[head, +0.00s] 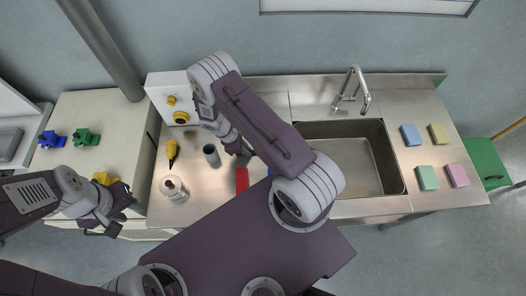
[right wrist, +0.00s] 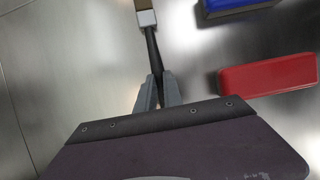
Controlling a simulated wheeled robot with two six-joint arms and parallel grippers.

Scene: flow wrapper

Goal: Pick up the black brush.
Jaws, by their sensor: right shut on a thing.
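The black brush (right wrist: 151,45) shows in the right wrist view, with a dark handle, a pale collar and a tan end at the top edge. My right gripper (right wrist: 159,95) is shut on its handle, and the brush points away from the fingers over the steel surface. I cannot tell whether the brush touches the surface. In the head view my right gripper (head: 243,155) is above the counter, and my own arm mostly hides the brush. My left gripper (head: 124,216) is open and empty, in front of the cabinet at the left.
A red block (right wrist: 268,74) and a blue block (right wrist: 236,6) lie right of the brush. A grey cup (head: 211,156), a clear jar (head: 173,189) and a yellow tool (head: 172,153) stand left. The sink (head: 372,160) and several sponges (head: 427,177) are at the right.

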